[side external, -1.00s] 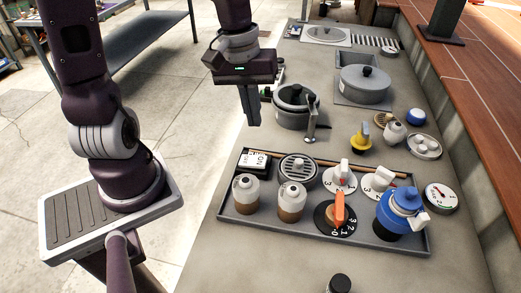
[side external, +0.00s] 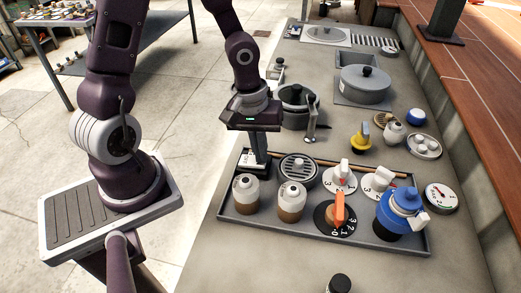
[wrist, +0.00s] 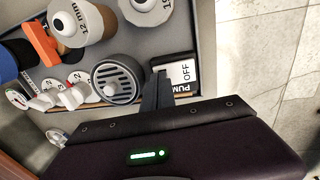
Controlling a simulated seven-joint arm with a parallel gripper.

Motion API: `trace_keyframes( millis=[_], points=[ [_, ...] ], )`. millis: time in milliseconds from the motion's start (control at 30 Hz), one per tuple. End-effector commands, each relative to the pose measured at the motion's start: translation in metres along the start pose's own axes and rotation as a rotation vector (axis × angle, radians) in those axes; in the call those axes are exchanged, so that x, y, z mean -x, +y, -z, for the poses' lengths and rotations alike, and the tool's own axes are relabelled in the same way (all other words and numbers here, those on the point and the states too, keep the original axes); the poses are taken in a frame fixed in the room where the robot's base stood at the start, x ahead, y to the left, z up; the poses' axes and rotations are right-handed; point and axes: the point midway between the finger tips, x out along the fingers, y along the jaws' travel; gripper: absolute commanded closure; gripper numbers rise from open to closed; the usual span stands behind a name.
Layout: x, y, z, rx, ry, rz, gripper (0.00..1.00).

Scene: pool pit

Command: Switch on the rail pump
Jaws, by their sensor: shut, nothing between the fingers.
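The pump switch is a white-faced rocker in a dark housing at the tray's far left corner. In the wrist view the switch (wrist: 184,72) shows the word OFF and part of the word PUMP. In the side view the switch (side external: 247,162) is partly hidden behind my fingers. My gripper (side external: 262,172) is shut and empty, pointing down at the switch. In the wrist view the fingertips of my gripper (wrist: 160,78) overlap the switch's left edge. I cannot tell whether they touch it, and the ON part is hidden.
A lidded pot (side external: 296,105) stands behind.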

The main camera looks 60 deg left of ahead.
Motion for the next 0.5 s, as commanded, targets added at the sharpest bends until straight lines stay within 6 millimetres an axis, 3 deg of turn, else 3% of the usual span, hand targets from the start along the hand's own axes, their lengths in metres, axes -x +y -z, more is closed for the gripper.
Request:
trace_keyframes(
  millis=[500],
  points=[
    [-0.0022, -0.0031, -0.0001, 0.002, -0.003, 0.047, 1.00]
  ],
)
